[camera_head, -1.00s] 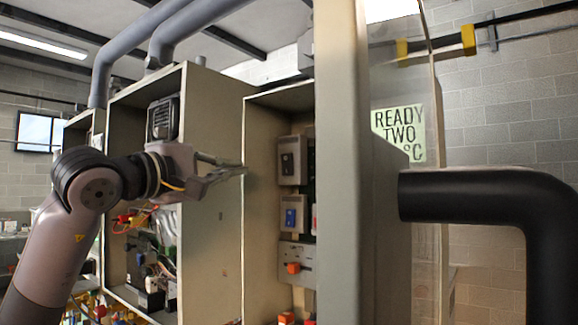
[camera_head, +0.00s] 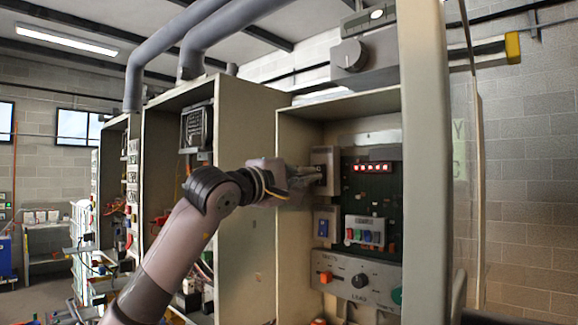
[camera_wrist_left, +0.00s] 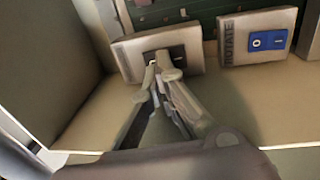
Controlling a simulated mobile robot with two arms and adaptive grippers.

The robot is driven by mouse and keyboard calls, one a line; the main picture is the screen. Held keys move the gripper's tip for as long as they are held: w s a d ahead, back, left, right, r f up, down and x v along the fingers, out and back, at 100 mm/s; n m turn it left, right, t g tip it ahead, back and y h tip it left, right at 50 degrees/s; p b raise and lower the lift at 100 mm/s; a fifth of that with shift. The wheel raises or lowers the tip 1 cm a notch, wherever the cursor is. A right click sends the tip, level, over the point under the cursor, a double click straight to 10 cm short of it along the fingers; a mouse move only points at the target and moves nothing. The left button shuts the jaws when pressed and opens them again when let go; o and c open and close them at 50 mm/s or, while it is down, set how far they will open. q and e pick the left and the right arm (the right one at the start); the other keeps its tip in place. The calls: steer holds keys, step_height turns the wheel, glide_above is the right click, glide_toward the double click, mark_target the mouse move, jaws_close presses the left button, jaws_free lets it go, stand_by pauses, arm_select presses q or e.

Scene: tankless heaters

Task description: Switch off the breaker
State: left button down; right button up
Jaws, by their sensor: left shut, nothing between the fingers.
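The breaker (camera_head: 325,158) is a grey box with a dark switch on the inner left side of the open cabinet. In the left wrist view the breaker (camera_wrist_left: 196,51) shows its black rocker, partly hidden behind my fingers. My left gripper (camera_head: 318,174) reaches in from the left, with its fingertips at the breaker's face. In the left wrist view the left gripper (camera_wrist_left: 164,68) is shut and empty, its tips over the rocker; I cannot tell whether they touch it. My right gripper is not in view.
A second box with a blue rocker (camera_head: 323,227) sits below the breaker. The cabinet also holds a green circuit board (camera_head: 360,192) and a lower panel (camera_head: 350,270) with a black knob and an orange switch. The cabinet's side walls (camera_head: 425,150) bound the opening.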

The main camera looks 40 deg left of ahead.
arm_select(q)
steer(key=shift+w+r, duration=0.15)
steer(key=shift+w, duration=0.6)
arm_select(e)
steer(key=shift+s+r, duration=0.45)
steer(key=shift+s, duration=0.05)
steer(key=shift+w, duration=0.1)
